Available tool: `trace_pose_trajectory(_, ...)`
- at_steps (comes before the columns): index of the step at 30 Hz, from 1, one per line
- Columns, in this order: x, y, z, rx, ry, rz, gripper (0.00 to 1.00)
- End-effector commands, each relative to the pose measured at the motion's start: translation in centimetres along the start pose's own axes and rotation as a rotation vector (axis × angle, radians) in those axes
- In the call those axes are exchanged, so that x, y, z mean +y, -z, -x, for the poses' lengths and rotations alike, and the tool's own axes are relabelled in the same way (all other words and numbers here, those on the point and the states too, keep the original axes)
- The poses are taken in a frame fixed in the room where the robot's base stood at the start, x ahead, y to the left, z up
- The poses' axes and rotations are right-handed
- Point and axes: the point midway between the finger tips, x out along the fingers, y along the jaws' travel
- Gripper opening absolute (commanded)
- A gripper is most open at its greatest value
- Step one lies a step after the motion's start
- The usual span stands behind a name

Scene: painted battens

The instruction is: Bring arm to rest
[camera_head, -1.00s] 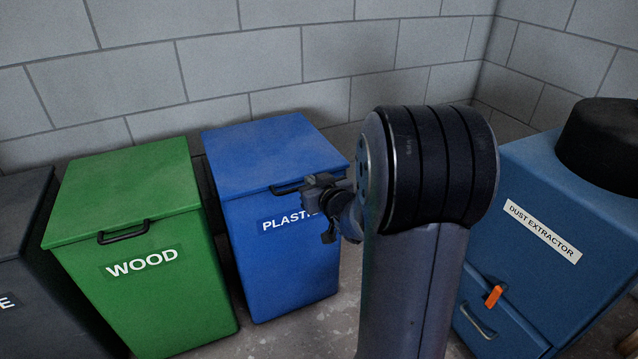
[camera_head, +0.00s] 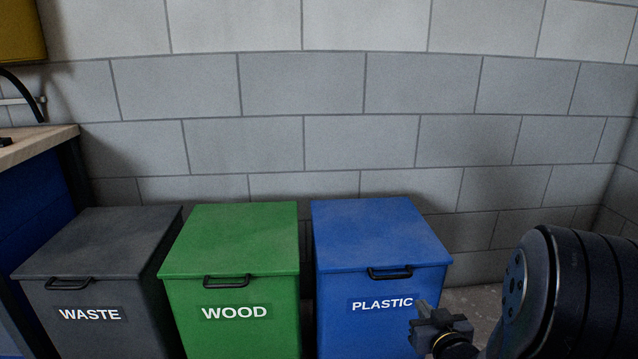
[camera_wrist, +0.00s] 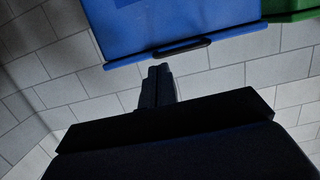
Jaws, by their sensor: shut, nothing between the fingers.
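My gripper (camera_head: 426,318) shows at the lower right of the head view, in front of the right part of the blue PLASTIC bin (camera_head: 380,238). The dark round joint of my arm (camera_head: 570,295) fills the lower right corner. In the wrist view my gripper (camera_wrist: 159,72) has its fingers together and holds nothing. Beyond the fingertips the blue bin's lid edge and dark handle (camera_wrist: 182,49) show, upside down. I cannot tell the exact gap between the gripper and the bin.
A green WOOD bin (camera_head: 232,240) and a grey WASTE bin (camera_head: 95,245) stand left of the blue bin, all lids shut. A wooden worktop (camera_head: 35,143) is at the far left. A grey block wall (camera_head: 300,90) stands behind.

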Motion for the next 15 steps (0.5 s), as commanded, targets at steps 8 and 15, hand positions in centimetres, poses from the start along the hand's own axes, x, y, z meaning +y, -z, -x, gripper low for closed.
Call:
trace_pose_trajectory(8, 0.0, 1.5, -1.6, 0.003, 0.002, 0.003, 0.0)
trace_pose_trajectory(15, 0.0, 4.4, -4.9, 0.004, 0.002, 0.003, 0.0)
